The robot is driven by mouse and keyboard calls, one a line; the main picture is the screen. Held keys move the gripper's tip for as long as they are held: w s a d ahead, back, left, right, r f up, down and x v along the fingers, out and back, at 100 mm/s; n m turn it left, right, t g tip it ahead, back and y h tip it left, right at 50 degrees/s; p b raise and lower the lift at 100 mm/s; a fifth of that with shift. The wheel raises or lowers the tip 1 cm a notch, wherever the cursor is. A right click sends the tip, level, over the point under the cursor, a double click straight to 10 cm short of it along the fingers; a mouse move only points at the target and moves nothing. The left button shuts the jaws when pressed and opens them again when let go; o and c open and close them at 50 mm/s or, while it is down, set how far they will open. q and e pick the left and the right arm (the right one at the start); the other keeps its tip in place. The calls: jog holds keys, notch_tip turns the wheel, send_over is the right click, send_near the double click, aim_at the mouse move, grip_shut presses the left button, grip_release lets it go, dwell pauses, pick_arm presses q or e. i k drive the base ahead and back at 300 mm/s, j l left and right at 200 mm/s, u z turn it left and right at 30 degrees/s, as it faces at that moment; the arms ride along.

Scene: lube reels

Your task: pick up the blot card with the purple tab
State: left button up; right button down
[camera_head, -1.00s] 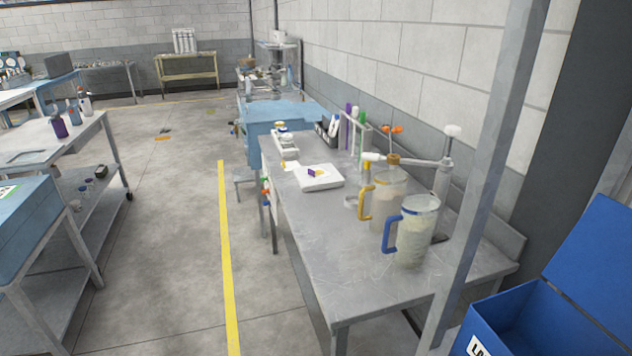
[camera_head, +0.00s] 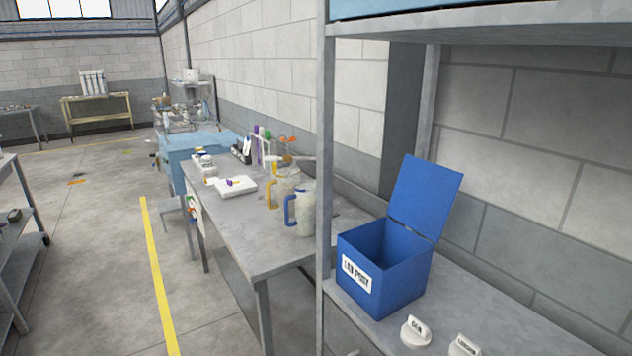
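A small card or block with a purple and yellow part (camera_head: 233,182) lies on a white tray (camera_head: 236,191) on the grey metal workbench (camera_head: 270,241). It is too small to tell whether this is the blot card with the purple tab. Two clear jugs stand nearer on the same bench, one with a yellow handle (camera_head: 272,194) and one with a blue handle (camera_head: 289,210). Neither of my grippers is in view.
An open blue box (camera_head: 385,286) labelled "LAB POST" stands on a shelf unit at the right, whose grey upright (camera_head: 325,200) is close. White labelled pieces (camera_head: 415,331) lie before it.

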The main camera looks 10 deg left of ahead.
aim_at(235, 183)
jog(key=i+j+z, duration=0.45)
jog(key=j+z, duration=0.2)
jog(key=j, duration=0.2)
jog(key=i+j+z, duration=0.2)
jog(key=j, duration=0.2)
jog(key=i+j, duration=0.15)
jog(key=j, duration=0.25)
jog(key=i+j, duration=0.1)
jog(key=j, duration=0.35)
jog(key=i+j, duration=0.15)
jog(key=j, duration=0.25)
jog(key=i+j, duration=0.15)
jog(key=j, duration=0.3)
jog(key=i+j, duration=0.1)
jog(key=j, duration=0.3)
